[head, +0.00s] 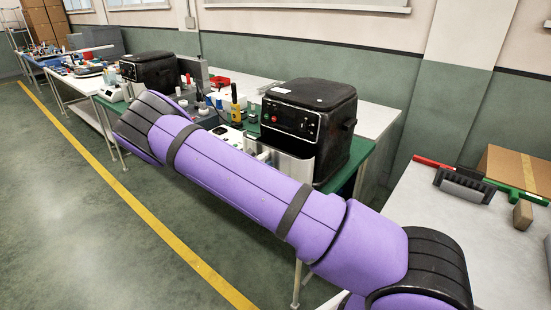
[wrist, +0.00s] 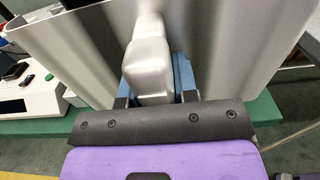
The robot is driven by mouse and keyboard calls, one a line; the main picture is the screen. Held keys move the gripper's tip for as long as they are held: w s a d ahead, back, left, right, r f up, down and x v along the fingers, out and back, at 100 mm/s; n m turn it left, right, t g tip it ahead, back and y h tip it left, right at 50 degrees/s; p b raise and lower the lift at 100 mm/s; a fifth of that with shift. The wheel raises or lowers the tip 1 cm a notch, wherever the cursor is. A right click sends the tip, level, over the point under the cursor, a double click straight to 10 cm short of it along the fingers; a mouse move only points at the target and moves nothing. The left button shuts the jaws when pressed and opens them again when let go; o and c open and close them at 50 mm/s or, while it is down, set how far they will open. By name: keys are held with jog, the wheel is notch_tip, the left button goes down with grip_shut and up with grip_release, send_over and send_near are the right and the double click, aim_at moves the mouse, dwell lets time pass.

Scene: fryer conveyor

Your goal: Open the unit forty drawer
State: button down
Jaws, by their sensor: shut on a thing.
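In the wrist view my gripper (wrist: 156,88) is shut on the pale metal handle (wrist: 148,60) of a drawer. Its blue-grey fingertips sit on either side of the handle. The drawer's brushed silver front (wrist: 225,45) fills the upper part of that view. In the head view a silver drawer front (head: 294,166) shows at the lower front of the nearer black fryer unit (head: 310,125). My purple arm crosses in front of the bench there, and my gripper is hidden. No unit number is readable.
A second black fryer unit (head: 149,72) stands farther left on the green bench. Bottles and small devices (head: 235,105) crowd the bench between the units. A grey table (head: 440,225) with a squeegee-like tool (head: 465,186) is at right. The floor left of the yellow line is clear.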

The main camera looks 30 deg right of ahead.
jog(key=v, duration=1.3)
jog(key=shift+a, duration=0.1)
jog(key=c, duration=0.9)
grip_release()
jog(key=shift+a, duration=0.1)
jog(key=v, duration=1)
jog(key=shift+s+a, duration=0.2)
jog(key=shift+a, duration=0.05)
